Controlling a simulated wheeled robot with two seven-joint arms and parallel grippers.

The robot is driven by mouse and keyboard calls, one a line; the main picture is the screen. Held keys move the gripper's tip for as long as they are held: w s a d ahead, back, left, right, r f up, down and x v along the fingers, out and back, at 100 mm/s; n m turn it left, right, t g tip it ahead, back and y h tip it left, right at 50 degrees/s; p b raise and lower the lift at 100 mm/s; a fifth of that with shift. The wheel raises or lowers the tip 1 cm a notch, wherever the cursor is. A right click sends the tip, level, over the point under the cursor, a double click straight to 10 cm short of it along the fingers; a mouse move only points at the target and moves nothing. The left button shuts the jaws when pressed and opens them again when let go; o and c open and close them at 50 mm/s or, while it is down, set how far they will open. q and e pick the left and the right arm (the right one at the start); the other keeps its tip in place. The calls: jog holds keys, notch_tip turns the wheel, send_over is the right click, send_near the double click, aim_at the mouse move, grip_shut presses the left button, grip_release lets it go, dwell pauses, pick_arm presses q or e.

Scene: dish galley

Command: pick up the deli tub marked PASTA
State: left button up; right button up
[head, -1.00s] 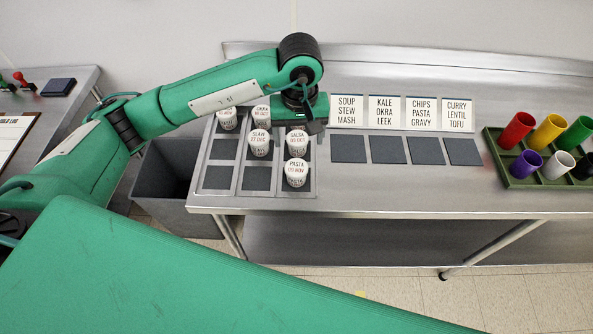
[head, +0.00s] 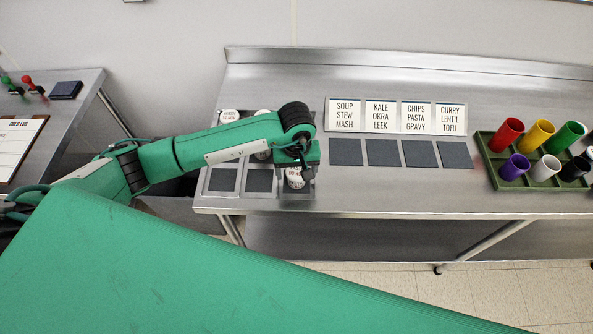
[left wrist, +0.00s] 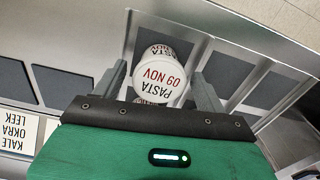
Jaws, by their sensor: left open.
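The deli tub marked PASTA, 09 NOV, (left wrist: 160,75) is white with a round labelled lid and stands upright in the near right cell of the tub rack (head: 227,190). In the head view the tub (head: 295,180) is partly hidden by my left gripper (head: 304,172), which is just above it. In the left wrist view the open fingers of my left gripper (left wrist: 160,88) lie to either side of the tub; I cannot tell whether they touch it. My right gripper is not in view.
Other lidded tubs, one of them at the back left (head: 229,116), stand in the rack, partly behind my arm. Word cards (head: 345,115) stand behind dark square pads (head: 346,152). A green crate of coloured cups (head: 512,184) is at right. The counter's front strip is clear.

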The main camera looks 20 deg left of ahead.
pick_arm(q)
jog(key=shift+f, duration=0.3)
jog(key=c, duration=1)
jog(key=shift+r, duration=0.1)
